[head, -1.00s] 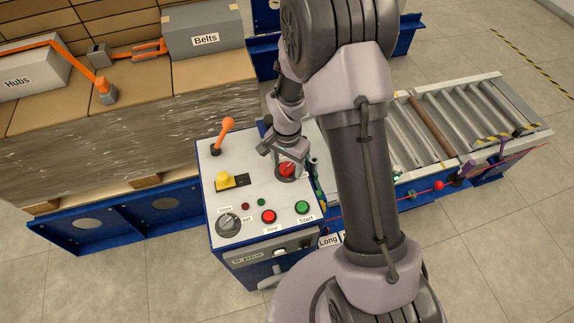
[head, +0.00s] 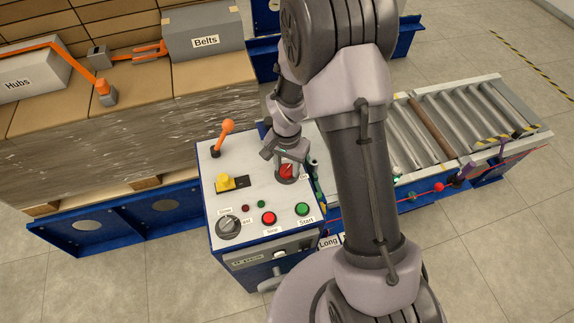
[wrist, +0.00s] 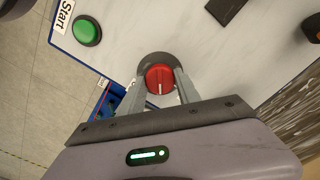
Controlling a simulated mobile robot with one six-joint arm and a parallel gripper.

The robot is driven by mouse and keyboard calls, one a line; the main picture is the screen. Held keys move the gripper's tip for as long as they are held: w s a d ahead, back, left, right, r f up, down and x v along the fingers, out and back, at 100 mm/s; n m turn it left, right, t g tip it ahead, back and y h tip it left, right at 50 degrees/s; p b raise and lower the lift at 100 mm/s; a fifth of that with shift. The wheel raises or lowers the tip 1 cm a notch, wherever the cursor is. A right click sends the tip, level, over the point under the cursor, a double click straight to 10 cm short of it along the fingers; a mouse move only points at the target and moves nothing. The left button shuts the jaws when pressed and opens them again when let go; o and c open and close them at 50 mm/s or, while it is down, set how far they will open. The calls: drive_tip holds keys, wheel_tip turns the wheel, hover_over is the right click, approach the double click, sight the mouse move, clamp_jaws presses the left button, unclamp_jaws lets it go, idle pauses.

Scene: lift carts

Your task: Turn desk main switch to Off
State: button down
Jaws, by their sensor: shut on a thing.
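The desk main switch (head: 286,171) is a red rotary knob on a grey round base, at the right back of the white desk panel (head: 247,188). In the wrist view the red knob (wrist: 160,79) carries a white pointer line running toward the gripper side. My gripper (wrist: 160,84) is shut on the knob, with one grey finger on each side of it. In the head view my gripper (head: 284,160) comes down on the knob from above and partly hides it. The label beside the switch is too small to read.
The panel also holds an orange lever (head: 224,134), a yellow control (head: 226,182), a grey selector dial (head: 229,226), a red button (head: 269,217) and a green Start button (head: 302,209). A wrapped pallet load (head: 100,150) stands left, a roller conveyor (head: 460,115) right.

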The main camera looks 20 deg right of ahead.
sight(287, 168)
drive_tip(key=n, duration=0.5)
drive_tip(key=shift+n, duration=0.3)
drive_tip(key=n+p, duration=0.1)
drive_tip(key=n, duration=0.3)
drive_tip(key=shift+n, duration=0.3)
drive_tip(key=c, duration=0.9)
unclamp_jaws()
drive_tip(key=shift+o, duration=0.2)
wheel_tip(287, 168, up, 18)
drive_tip(key=p, duration=0.5)
drive_tip(key=shift+f, duration=0.25)
